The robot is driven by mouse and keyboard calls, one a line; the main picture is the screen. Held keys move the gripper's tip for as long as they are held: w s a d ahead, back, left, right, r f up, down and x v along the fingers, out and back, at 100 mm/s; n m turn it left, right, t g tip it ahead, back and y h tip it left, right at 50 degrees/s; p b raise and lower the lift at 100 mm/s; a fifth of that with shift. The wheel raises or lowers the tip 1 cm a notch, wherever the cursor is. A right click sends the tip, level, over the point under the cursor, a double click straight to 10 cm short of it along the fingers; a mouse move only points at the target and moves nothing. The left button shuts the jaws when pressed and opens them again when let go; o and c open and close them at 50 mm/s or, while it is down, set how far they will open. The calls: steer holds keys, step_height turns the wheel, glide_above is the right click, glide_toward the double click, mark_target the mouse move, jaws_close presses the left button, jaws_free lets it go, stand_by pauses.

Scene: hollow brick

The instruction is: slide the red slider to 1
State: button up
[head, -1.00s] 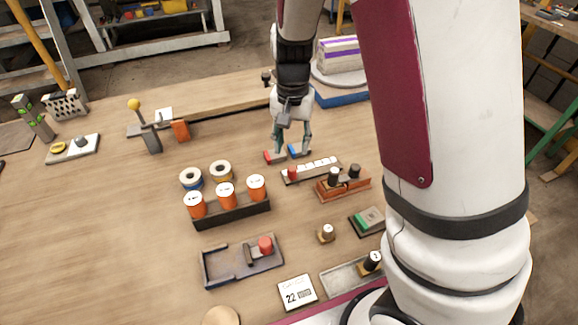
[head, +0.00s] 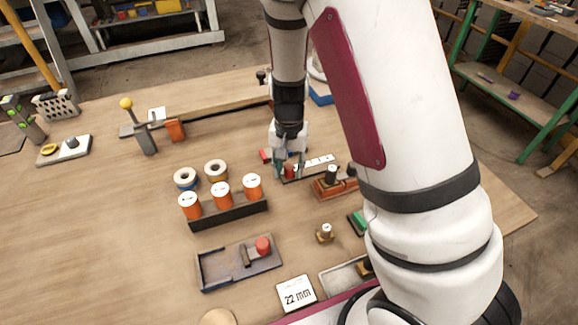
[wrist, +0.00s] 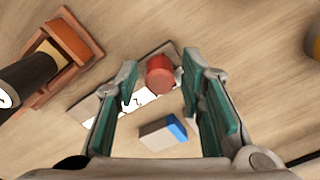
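The red slider (head: 289,172) is a short red knob at the left end of a narrow dark track with a white numbered strip (head: 319,162). In the wrist view the red slider (wrist: 160,75) stands between my finger tips, towards the far end of the track. The white strip (wrist: 150,107) is partly hidden by my fingers, and its marks are too unclear to read fully. My gripper (head: 288,167) is above the left end of the track, pointing down. Its teal fingers (wrist: 160,68) are open on either side of the slider, with gaps showing.
An orange-brown block with black knobs (head: 333,182) stands close to the track. A small block with a blue end (wrist: 165,133) lies beside the strip. Orange cylinders in a dark rack (head: 228,211) stand to the left. Open wood lies towards the left front.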

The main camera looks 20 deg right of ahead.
jaws_close()
steer(key=shift+d, duration=1.25)
steer(key=shift+o, duration=1.9)
jaws_free()
steer(key=shift+r, duration=0.15)
step_height(320, 180, up, 12)
steer(key=s+a+r+n+t+p, duration=0.1)
steer(key=s+r+n+t, duration=0.1)
steer(key=s+r, duration=0.7)
steer(key=s+a+r+n+t+p, duration=0.1)
steer(key=s+r+n, duration=0.3)
steer(key=s+r, duration=0.5)
steer(key=s+t+p, duration=0.1)
steer(key=s, duration=0.6)
steer(key=shift+n, duration=0.4)
